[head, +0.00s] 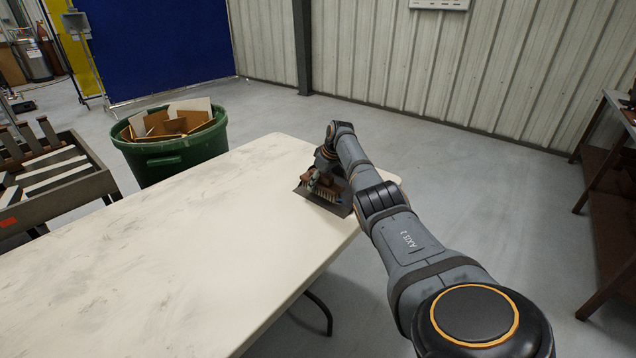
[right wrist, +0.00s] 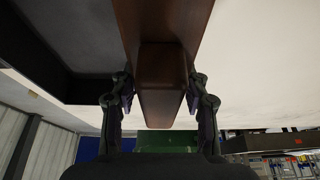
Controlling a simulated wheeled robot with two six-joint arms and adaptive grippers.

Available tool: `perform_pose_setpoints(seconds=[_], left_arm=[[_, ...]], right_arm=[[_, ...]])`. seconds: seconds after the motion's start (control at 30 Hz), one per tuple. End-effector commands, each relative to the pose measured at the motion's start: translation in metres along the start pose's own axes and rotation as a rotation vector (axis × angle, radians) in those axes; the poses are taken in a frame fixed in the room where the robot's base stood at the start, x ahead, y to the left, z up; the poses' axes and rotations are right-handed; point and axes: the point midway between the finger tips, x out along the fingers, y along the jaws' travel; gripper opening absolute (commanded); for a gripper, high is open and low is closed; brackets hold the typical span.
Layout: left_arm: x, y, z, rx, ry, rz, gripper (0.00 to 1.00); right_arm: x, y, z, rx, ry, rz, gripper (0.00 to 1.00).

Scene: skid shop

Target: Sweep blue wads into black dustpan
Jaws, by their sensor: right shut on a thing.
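My right gripper (head: 323,176) is at the far right end of the white table. It is shut on the wooden handle of a brush (head: 316,194), with pale bristles pointing down. In the right wrist view the brown brush handle (right wrist: 162,85) sits between the two fingers. The black dustpan (head: 340,209) lies on the table under and beside the brush, partly covered by it and my gripper. Its dark wall also shows in the right wrist view (right wrist: 92,88). No blue wads show; any inside the pan are hidden. My left gripper is out of view.
The white table (head: 190,245) has a wide bare, smudged top. A green bin (head: 170,158) with cardboard stands beyond its far left edge. A metal rack (head: 60,180) is at the left, and a brown shelf (head: 612,200) at the right.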

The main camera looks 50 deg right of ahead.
Motion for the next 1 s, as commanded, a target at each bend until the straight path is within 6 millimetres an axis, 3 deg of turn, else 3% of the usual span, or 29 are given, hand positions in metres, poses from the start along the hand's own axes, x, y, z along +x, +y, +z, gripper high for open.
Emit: perform_pose_setpoints(seconds=[0.03,0.43,1.0], left_arm=[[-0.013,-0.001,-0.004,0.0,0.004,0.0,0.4],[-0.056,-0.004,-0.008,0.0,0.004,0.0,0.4],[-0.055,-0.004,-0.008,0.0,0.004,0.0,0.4]], right_arm=[[-0.013,0.0,-0.006,0.0,0.001,0.001,0.2],[-0.055,0.0,-0.023,0.0,0.001,0.001,0.2],[-0.054,0.0,-0.022,0.0,0.001,0.0,0.2]])
